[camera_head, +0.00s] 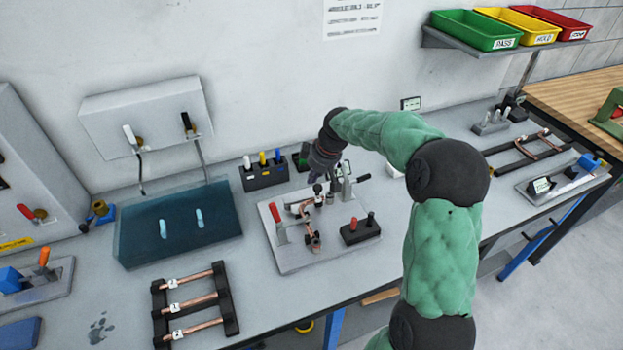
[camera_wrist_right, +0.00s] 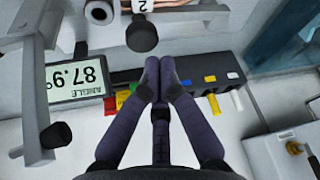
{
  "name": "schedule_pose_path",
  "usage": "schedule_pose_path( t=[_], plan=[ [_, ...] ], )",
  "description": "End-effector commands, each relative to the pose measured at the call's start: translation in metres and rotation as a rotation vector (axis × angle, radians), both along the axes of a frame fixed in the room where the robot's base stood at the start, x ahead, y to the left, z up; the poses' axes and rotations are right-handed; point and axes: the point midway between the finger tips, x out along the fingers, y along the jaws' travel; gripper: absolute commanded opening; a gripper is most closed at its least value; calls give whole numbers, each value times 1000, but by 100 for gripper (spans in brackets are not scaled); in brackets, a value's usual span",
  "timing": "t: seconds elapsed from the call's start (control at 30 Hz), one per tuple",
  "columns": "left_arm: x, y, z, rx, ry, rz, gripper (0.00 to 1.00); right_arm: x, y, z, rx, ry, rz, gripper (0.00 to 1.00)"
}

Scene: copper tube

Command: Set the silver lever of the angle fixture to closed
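The angle fixture is a grey plate (camera_head: 290,262) on the bench, with a red-handled clamp (camera_head: 277,222), copper tube pieces (camera_head: 312,240) and silver metal levers (camera_head: 346,186). In the right wrist view a silver lever (camera_wrist_right: 35,85) stands at the left, and a silver bar with a black knob (camera_wrist_right: 141,36) is at the top. I cannot tell which is the task's lever. My right gripper (camera_wrist_right: 159,75) is above the back of the fixture; its fingertips meet with nothing seen between them, just short of the black knob. My left gripper is out of view.
An angle display (camera_wrist_right: 78,82) reads 87.9. A black block (camera_head: 360,230) with red and black pegs sits on the plate's right. A holder with coloured handles (camera_head: 264,175) stands behind. A blue tray (camera_head: 135,240) and a copper tube rack (camera_head: 160,315) lie left.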

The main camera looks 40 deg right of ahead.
Motion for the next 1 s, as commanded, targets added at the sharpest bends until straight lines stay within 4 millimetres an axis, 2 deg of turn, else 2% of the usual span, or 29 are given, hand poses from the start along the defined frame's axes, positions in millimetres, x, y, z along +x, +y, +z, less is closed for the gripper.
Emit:
schedule_pose_path(
  t=[0.3, 0.5, 0.7, 1.0],
  plan=[
    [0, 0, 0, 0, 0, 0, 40, -20, -6, 60, -3, -5, -1, 0],
    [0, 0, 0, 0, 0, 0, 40, -30, -8, 87, -1, -3, -1, 0],
    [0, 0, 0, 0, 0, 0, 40, -34, -9, 98, -1, -1, 0, 0],
    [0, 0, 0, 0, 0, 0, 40, -34, -9, 98, -1, -1, 0, 0]
  ],
)
